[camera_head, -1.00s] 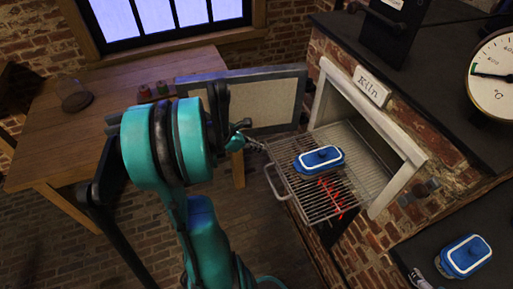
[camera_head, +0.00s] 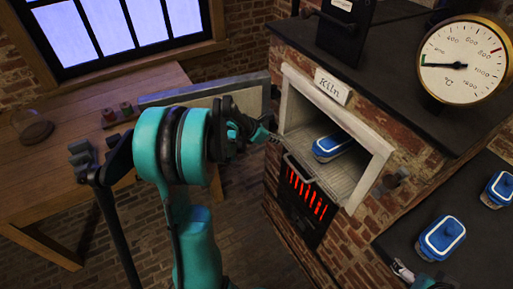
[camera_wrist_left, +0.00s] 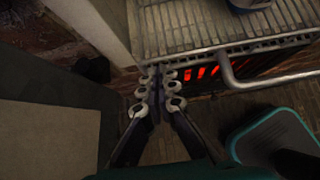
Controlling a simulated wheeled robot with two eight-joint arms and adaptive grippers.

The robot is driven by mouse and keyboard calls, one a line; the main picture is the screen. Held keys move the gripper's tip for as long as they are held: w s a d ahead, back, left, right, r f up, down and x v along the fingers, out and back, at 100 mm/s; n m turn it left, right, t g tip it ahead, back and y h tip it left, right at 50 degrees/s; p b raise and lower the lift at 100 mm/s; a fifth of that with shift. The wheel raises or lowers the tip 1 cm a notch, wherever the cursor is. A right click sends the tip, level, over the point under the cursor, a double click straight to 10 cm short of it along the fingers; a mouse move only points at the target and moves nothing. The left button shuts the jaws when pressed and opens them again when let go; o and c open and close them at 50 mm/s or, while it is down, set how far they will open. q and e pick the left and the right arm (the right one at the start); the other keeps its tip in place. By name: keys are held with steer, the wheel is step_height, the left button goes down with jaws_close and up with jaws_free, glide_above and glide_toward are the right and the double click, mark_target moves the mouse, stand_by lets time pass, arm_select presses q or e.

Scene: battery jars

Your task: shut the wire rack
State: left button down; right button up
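The wire rack (camera_head: 346,176) lies mostly inside the kiln (camera_head: 378,190), its front edge and handle at the opening. The rack also shows in the left wrist view (camera_wrist_left: 205,30), with its curved handle on the right. A blue jar with a white-rimmed lid (camera_head: 332,147) stands on the rack; its lower part shows in the wrist view (camera_wrist_left: 250,4). My left gripper (camera_head: 274,137) is at the rack's front left corner. In the wrist view its fingers (camera_wrist_left: 157,78) are together at the rack's front edge, with no clear grip on it.
The kiln door (camera_head: 252,96) stands open to the left. Red glowing bars (camera_head: 307,194) show below the rack. Two more blue jars (camera_head: 441,238) (camera_head: 500,189) stand on the dark counter at right. A wooden table (camera_head: 60,180) is at left.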

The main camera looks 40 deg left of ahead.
arm_select(q)
steer(key=w+d, duration=0.1)
steer(key=w, duration=0.2)
steer(key=w+d, duration=0.1)
steer(key=w, duration=0.2)
steer(key=w+d, duration=0.2)
steer(key=w, duration=0.2)
steer(key=shift+w+d, duration=0.15)
steer(key=shift+w, duration=0.05)
steer(key=shift+r, duration=0.1)
arm_select(e)
steer(key=shift+s, duration=0.1)
arm_select(q)
steer(key=shift+w, duration=0.1)
